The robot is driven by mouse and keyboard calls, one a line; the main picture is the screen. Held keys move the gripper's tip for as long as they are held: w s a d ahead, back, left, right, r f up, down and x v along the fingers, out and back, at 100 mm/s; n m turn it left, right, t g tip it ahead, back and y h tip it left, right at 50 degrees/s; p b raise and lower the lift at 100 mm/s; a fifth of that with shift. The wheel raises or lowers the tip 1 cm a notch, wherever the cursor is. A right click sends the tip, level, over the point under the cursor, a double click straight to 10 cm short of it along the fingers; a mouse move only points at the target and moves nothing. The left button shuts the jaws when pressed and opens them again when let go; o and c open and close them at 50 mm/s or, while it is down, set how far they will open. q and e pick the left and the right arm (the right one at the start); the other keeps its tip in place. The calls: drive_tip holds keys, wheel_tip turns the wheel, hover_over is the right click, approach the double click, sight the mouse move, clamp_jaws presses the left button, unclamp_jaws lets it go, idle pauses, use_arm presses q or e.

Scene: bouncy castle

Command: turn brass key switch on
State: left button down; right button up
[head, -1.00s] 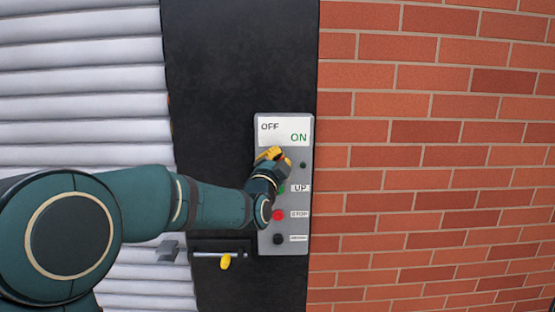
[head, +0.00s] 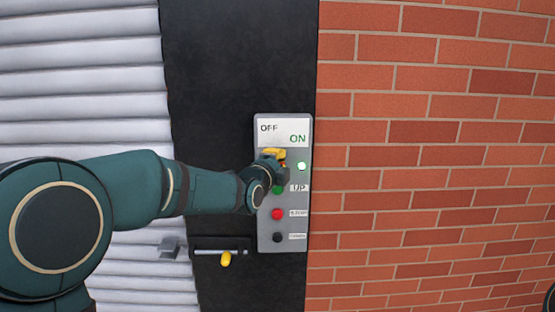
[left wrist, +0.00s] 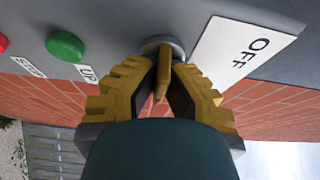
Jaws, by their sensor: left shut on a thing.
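The grey control panel (head: 294,225) is mounted on a dark post, with a white OFF/ON label (head: 285,131) at its top. My left gripper (head: 273,160) is at the panel just below the label and hides the key switch in the head view. In the left wrist view its yellow fingers are shut on the brass key (left wrist: 162,82), which stands in a round grey collar (left wrist: 163,45). A small indicator lamp (head: 301,166) right of the gripper glows whitish green. My right gripper is not in view.
Below the gripper are a green UP button (head: 278,189), a red STOP button (head: 277,214) and a black button (head: 277,237). A bar with a yellow knob (head: 226,259) is lower left. A shutter (head: 75,90) is left; a brick wall (head: 430,150) is right.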

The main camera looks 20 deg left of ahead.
use_arm(q)
drive_tip(key=shift+r, duration=0.1)
idle(0.4)
drive_tip(key=c, duration=1.1)
unclamp_jaws()
drive_tip(key=s, duration=0.8)
drive_tip(key=s+a, duration=0.1)
drive_tip(key=s, duration=0.3)
drive_tip(key=shift+w, duration=0.1)
